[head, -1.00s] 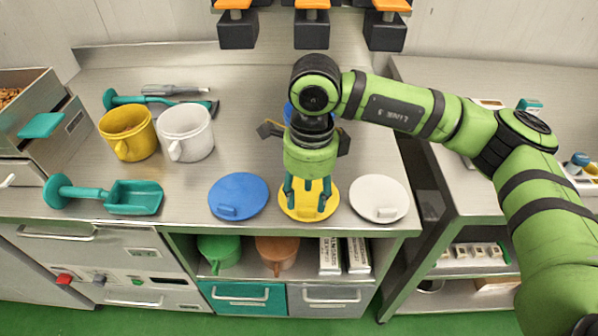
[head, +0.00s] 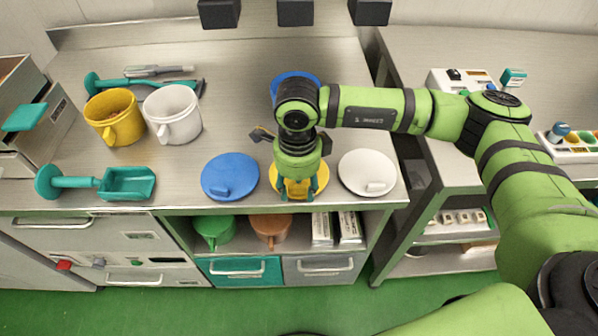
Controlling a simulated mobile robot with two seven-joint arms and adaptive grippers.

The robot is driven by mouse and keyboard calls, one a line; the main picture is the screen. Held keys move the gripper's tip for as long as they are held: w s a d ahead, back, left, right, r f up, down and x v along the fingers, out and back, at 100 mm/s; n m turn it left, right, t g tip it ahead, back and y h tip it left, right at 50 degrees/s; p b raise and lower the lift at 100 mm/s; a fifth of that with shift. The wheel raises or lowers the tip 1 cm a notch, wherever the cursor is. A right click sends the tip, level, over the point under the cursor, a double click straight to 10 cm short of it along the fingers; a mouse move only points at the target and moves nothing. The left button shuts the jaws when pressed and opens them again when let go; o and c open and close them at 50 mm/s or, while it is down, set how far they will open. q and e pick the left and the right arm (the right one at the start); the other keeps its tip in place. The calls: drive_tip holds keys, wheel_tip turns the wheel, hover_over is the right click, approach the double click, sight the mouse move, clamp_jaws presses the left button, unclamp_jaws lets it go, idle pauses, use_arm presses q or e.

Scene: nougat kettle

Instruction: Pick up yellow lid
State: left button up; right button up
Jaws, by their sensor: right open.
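The yellow lid (head: 300,195) lies flat on the steel counter between a blue lid (head: 230,177) on its left and a white lid (head: 367,173) on its right. My right gripper (head: 299,190) points down over the yellow lid, with its teal fingers open on either side of the lid's middle. The gripper and wrist cover much of the lid, and its handle is hidden. I cannot tell whether the fingertips touch the lid. My left gripper is not in view.
A yellow pot (head: 114,117), a white pot (head: 173,113) and a teal scoop (head: 125,183) stand on the left of the counter. A blue pot (head: 297,84) is partly hidden behind my right wrist. Green and brown pots sit on the shelf below.

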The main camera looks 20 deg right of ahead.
clamp_jaws()
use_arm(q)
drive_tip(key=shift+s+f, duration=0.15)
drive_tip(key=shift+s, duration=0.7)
use_arm(e)
drive_tip(key=shift+r, duration=0.15)
